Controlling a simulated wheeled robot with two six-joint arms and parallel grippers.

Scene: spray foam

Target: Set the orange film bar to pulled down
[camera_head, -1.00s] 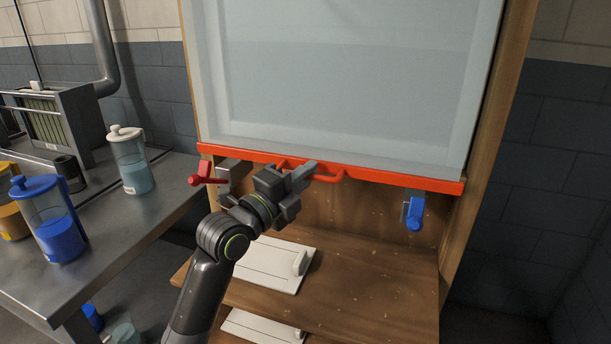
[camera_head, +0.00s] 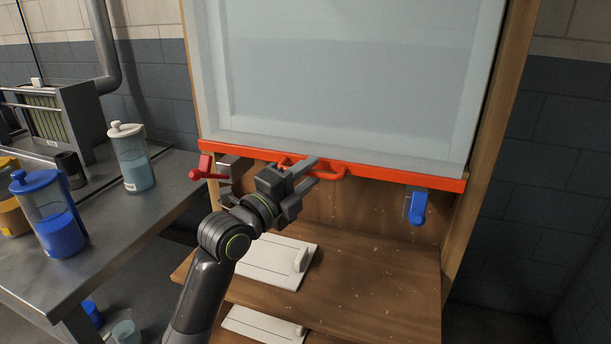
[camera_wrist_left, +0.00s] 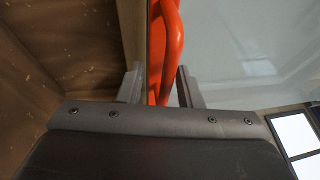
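The orange film bar (camera_head: 400,178) runs along the bottom edge of a translucent film sheet (camera_head: 340,75) in a wooden frame. It has a looped handle (camera_head: 333,172) near its middle. My left gripper (camera_head: 313,173) is at this handle, with its two fingers apart and pointing right and up. In the left wrist view the handle (camera_wrist_left: 172,45) runs between the open fingers (camera_wrist_left: 160,85), with gaps beside it; contact cannot be told. Part of the handle is hidden behind the gripper in the head view. My right gripper is not in view.
A red clamp (camera_head: 203,168) is at the bar's left end and a blue clamp (camera_head: 417,207) below its right end. Wooden shelves (camera_head: 380,275) with white boards (camera_head: 275,262) lie below. A metal table (camera_head: 130,215) with jugs stands left.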

